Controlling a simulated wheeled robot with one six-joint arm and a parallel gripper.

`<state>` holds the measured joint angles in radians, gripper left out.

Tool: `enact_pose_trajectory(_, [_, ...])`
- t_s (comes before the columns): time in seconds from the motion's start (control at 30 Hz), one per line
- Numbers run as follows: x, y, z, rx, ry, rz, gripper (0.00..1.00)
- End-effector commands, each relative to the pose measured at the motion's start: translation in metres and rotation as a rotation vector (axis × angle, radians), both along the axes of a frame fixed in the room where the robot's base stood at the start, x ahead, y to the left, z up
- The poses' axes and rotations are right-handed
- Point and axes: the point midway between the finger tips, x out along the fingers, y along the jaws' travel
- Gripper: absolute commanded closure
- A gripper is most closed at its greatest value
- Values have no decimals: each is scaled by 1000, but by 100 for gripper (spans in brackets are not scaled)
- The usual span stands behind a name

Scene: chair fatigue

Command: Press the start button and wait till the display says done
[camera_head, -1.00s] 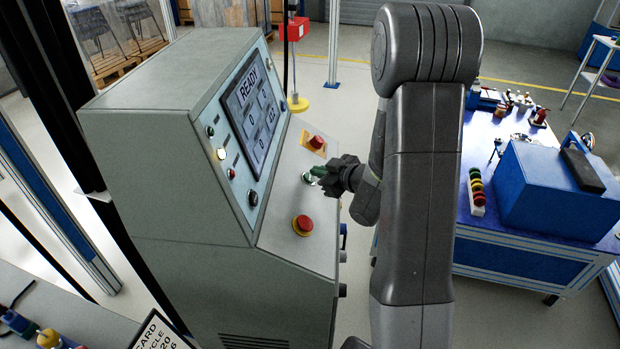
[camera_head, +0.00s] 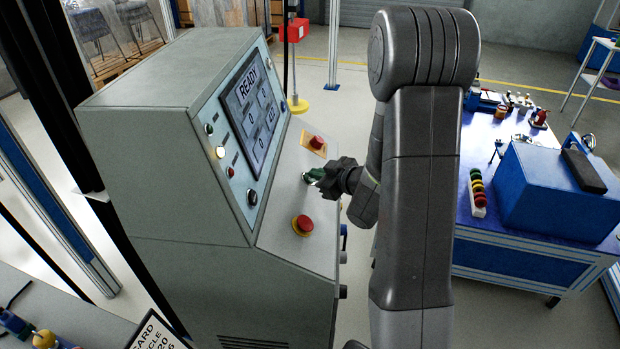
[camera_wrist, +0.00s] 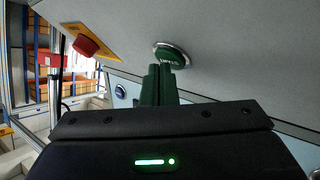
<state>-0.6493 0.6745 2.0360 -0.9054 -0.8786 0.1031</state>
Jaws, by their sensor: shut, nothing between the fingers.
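The control console's display (camera_head: 253,112) reads READY, with several numbers below. The green start button (camera_head: 307,178) sits on the sloped panel between two red buttons, partly hidden by my gripper. In the wrist view the green button (camera_wrist: 172,53) shows as a round cap with a metal ring and white lettering. My gripper (camera_head: 318,174) is shut and empty, its green fingertips at the button. In the wrist view the fingertips (camera_wrist: 160,72) overlap the button's lower edge; whether they touch it I cannot tell.
A red emergency button on a yellow plate (camera_head: 316,144) is above the start button and another red button (camera_head: 302,225) below it. Small knobs and lamps (camera_head: 220,152) line the console face. A blue workbench (camera_head: 510,238) stands at the right.

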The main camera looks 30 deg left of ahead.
Motion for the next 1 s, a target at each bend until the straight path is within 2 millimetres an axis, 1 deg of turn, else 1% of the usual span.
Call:
enact_pose_trajectory(0.43, [-1,1,-1,-1,1,1,100])
enact_pose_trajectory(0.77, [3,-6,12,0,0,-1,100])
enact_pose_trajectory(1.0, [4,-6,12,0,0,0,100])
